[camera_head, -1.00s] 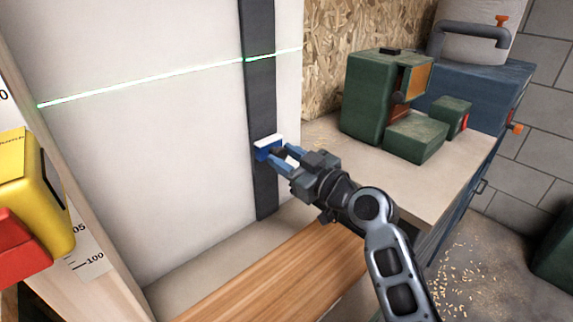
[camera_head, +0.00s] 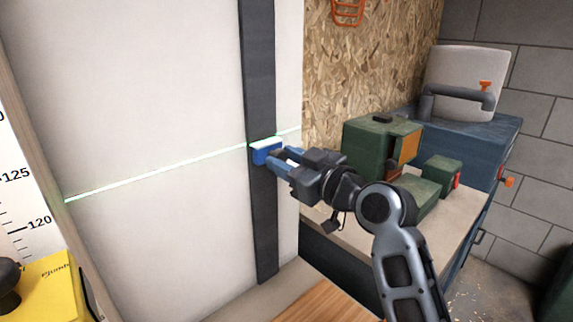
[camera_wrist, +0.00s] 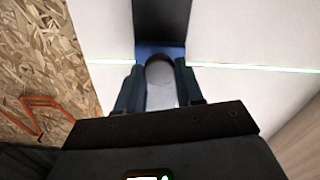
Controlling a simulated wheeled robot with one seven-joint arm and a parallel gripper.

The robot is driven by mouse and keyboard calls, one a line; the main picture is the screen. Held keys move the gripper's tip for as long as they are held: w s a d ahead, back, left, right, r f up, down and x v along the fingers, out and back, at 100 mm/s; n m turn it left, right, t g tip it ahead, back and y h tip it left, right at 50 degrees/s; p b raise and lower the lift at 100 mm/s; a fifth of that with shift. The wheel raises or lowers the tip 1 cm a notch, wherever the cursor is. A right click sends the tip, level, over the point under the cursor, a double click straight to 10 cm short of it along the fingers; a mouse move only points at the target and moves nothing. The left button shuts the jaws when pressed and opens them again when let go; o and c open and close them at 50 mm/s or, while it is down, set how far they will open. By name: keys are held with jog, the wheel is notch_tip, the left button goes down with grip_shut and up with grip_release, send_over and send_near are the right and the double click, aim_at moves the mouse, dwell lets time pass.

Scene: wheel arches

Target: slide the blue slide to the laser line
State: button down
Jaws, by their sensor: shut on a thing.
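The blue slide (camera_head: 266,153) sits on the dark vertical rail (camera_head: 261,80), which is fixed to a pale panel. The green laser line (camera_head: 150,177) runs across the panel, slanting in the head view. The slide's pale top edge is about level with the line. My gripper (camera_head: 281,158) is shut on the slide from the right. In the wrist view, the slide (camera_wrist: 160,46) shows blue between and beyond my fingers (camera_wrist: 160,70). The laser line (camera_wrist: 250,67) shows on both sides there, close to the slide's edge; its crossing is partly hidden.
A yellow tool (camera_head: 45,290) and a ruler scale (camera_head: 25,215) stand at the left. Green machines (camera_head: 380,145) are on a bench at the right, before a chipboard wall (camera_head: 345,80). The rail above and below the slide is clear.

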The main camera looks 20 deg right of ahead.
jog(key=c, duration=0.7)
grip_release()
jog(key=shift+s, duration=0.15)
jog(key=b+v, duration=0.1)
jog(key=v, duration=0.6)
jog(key=shift+s+b, duration=0.25)
jog(key=shift+b, duration=0.15)
jog(key=shift+d, duration=0.1)
